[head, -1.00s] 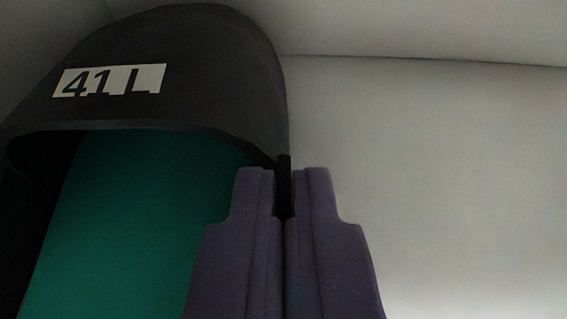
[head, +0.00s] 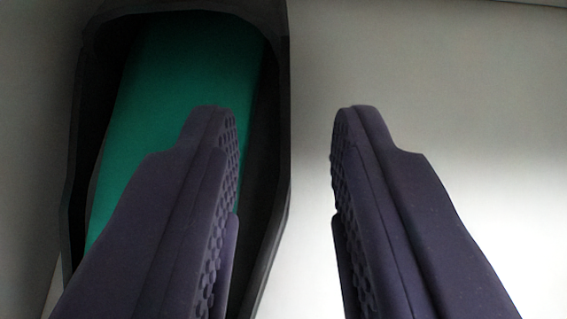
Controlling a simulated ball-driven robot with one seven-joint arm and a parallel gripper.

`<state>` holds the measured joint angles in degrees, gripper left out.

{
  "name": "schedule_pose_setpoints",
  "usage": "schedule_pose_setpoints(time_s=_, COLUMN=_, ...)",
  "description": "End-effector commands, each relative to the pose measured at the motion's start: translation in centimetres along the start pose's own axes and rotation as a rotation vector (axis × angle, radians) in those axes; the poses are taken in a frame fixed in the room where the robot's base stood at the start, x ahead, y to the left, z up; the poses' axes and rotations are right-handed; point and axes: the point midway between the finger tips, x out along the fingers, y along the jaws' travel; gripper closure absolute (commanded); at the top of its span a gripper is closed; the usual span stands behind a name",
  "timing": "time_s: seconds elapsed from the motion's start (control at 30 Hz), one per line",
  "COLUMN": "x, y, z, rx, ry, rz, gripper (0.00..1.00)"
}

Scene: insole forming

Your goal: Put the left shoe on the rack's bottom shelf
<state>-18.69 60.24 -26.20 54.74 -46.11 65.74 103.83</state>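The left shoe (head: 272,160) is black with a green insole (head: 185,75) and stands on a pale surface in the left half of the head view. My gripper (head: 283,112) is open, with textured inner pads. Its left finger overlaps the shoe's opening, and its right finger is out to the right over the pale surface. The shoe's right side wall lies between the fingers, nearer the left one. Contact with the left finger cannot be told.
The pale surface (head: 460,130) to the right of the shoe is bare. An edge runs across the top right corner. The left side is dim, and the rack as a whole cannot be made out.

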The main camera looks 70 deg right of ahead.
Motion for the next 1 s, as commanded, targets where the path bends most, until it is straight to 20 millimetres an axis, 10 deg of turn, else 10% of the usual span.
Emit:
schedule_pose_setpoints(time_s=0.4, x=-8.8, y=0.1, z=4.4, rx=-0.003, ry=0.0, rz=0.001, gripper=0.69)
schedule_pose_setpoints(time_s=1.0, x=-9.8, y=0.2, z=5.0, rx=-0.002, ry=-0.001, rz=0.001, gripper=0.69)
